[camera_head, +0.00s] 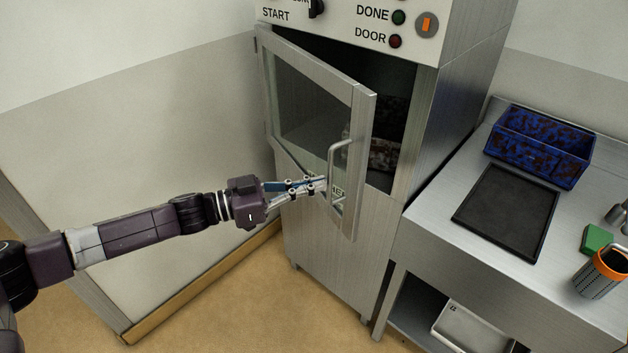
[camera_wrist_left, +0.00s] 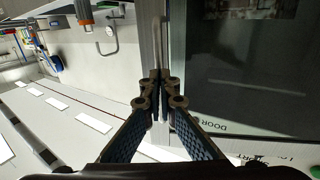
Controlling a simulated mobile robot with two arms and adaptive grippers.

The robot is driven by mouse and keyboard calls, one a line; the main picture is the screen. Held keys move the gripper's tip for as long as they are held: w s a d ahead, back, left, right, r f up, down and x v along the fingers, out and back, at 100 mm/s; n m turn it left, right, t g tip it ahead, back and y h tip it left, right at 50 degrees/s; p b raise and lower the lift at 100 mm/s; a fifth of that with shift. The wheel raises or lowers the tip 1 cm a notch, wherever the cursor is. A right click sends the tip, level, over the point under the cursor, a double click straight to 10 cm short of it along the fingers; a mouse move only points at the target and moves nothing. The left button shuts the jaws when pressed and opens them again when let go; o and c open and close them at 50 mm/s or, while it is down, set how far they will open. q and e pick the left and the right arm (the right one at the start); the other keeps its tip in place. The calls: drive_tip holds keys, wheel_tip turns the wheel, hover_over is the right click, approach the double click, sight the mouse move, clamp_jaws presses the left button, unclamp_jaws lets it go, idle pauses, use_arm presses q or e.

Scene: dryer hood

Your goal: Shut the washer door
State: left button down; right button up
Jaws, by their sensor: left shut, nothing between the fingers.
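The washer door (camera_head: 364,120), a metal frame with a glass pane, is partly open. It is hinged on the left, and its free right edge stands out from the steel cabinet (camera_head: 330,240). A bar handle (camera_head: 335,165) is on its outer face near that edge. My left gripper (camera_head: 322,186) is shut and empty, in front of the door's lower part beside the handle. In the left wrist view its fingertips (camera_wrist_left: 160,78) are together at the handle's end (camera_wrist_left: 156,40); I cannot tell whether they touch it. My right gripper is not in view.
Mottled items (camera_head: 384,155) show inside the cabinet opening. Above it is a control panel (camera_head: 350,22) with labels and lights. At the right, a steel counter (camera_head: 440,235) holds a blue mottled crate (camera_head: 541,137), a black tray (camera_head: 506,211), a green block (camera_head: 597,238) and an orange-rimmed cup (camera_head: 601,273).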

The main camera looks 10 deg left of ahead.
sight(348, 175)
use_arm(q)
drive_tip(key=shift+d, duration=0.1)
drive_tip(key=shift+n+t+y, duration=0.6)
drive_tip(key=shift+n+t, duration=0.1)
drive_tip(key=shift+t, duration=0.2)
drive_tip(key=x, duration=0.7)
drive_tip(key=shift+d, duration=0.15)
drive_tip(key=w+d+n+t+y+b, duration=0.1)
drive_tip(key=w+d+n+t+y, duration=0.1)
drive_tip(key=w+d, duration=0.3)
drive_tip(key=shift+w+d+r+t+y+b, duration=0.3)
drive_tip(key=shift+w+d+r+t+b, duration=0.1)
drive_tip(key=shift+w, duration=0.3)
